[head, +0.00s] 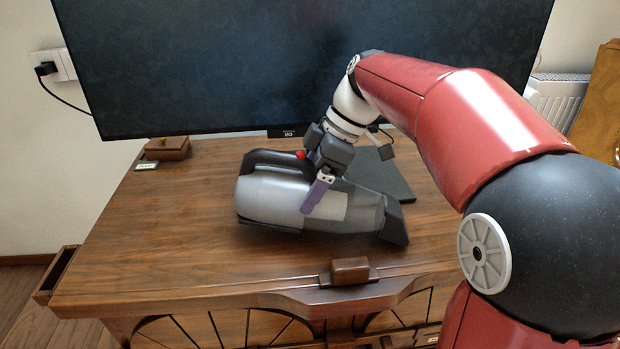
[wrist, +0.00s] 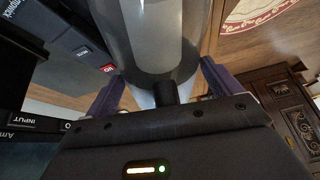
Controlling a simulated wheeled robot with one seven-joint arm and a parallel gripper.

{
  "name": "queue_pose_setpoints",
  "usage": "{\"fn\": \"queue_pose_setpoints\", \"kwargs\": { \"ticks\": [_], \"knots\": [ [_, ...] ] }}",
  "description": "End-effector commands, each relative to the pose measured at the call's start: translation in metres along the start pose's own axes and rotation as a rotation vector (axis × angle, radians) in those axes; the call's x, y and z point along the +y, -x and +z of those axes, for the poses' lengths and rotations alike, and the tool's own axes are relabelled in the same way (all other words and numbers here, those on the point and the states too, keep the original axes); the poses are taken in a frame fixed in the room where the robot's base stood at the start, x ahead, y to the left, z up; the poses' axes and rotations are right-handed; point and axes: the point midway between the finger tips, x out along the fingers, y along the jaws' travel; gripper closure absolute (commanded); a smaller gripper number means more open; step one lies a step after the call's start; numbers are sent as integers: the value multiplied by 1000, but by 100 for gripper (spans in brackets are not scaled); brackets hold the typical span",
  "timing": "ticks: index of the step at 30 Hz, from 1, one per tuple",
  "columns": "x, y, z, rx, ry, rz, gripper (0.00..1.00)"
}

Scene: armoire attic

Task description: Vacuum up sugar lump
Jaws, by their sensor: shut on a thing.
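A grey and black handheld vacuum (head: 262,200) lies on its side on or just over the wooden desk, its dark nozzle end pointing right. I cannot tell whether it touches the desk. My gripper (head: 318,194), with purple fingers, reaches down from above and is shut on the vacuum at its middle. In the wrist view the vacuum's grey body (wrist: 160,35) fills the space between the two purple fingers of my gripper (wrist: 168,90). I cannot make out a sugar lump in either view.
The wooden desk (head: 130,230) has free room to the left of the vacuum. A large dark screen (head: 200,70) stands behind. A small brown box (head: 168,149) sits at the back left, a brown block (head: 350,270) at the front edge. A dark flat thing (head: 385,182) lies behind the nozzle.

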Motion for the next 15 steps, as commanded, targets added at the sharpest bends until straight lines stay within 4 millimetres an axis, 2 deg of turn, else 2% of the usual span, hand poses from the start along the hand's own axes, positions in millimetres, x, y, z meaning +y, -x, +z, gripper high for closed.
{"fn": "queue_pose_setpoints", "kwargs": {
  "ticks": [15],
  "knots": [
    [-2, 38, -20, 2, 2, 4, 72]
  ]
}}
